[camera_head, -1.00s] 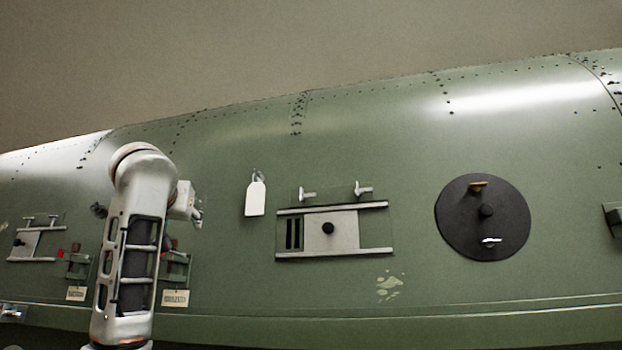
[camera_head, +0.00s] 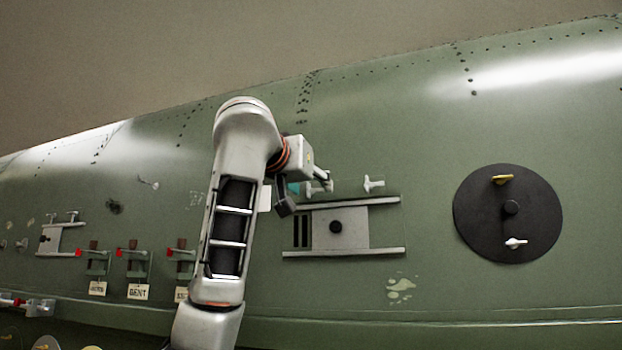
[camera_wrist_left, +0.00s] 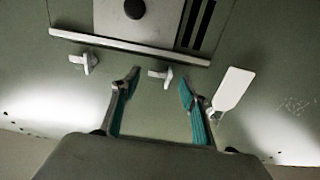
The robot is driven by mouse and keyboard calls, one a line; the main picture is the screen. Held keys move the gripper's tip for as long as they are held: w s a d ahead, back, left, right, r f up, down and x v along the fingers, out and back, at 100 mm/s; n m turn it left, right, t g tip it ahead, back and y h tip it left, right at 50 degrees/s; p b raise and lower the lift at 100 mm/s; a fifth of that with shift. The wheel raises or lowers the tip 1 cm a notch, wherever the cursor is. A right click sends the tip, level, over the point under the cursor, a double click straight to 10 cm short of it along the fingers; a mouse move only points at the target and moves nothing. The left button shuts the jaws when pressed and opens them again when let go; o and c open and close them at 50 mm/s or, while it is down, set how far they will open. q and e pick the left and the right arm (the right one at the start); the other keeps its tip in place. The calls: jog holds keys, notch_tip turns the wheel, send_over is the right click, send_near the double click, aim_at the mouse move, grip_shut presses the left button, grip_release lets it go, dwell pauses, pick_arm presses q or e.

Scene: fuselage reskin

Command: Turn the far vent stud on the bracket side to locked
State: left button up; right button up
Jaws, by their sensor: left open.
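A vent panel (camera_head: 355,228) with dark slots, a black knob and two rails sits on the green fuselage. Two pale studs are above it: a right stud (camera_head: 373,184) and a left stud (camera_head: 322,187), partly covered by my left gripper (camera_head: 310,186). In the left wrist view, upside down to the head view, the left stud (camera_wrist_left: 161,75) lies between the tips of my open left gripper (camera_wrist_left: 158,85), with clear gaps. The right stud (camera_wrist_left: 86,62) is outside the fingers. Whether the tips reach the stud's depth I cannot tell. My right gripper is not in view.
A white tag (camera_wrist_left: 232,89) hangs close beside one finger. A round black cover (camera_head: 480,225) with a yellow and a white handle is at the right. Several labelled brackets (camera_head: 135,264) and a smaller vent panel (camera_head: 52,240) are at the left.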

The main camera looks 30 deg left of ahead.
pick_arm(q)
jog(key=shift+w+a, duration=0.1)
jog(key=shift+w, duration=0.4)
jog(key=shift+c, duration=0.3)
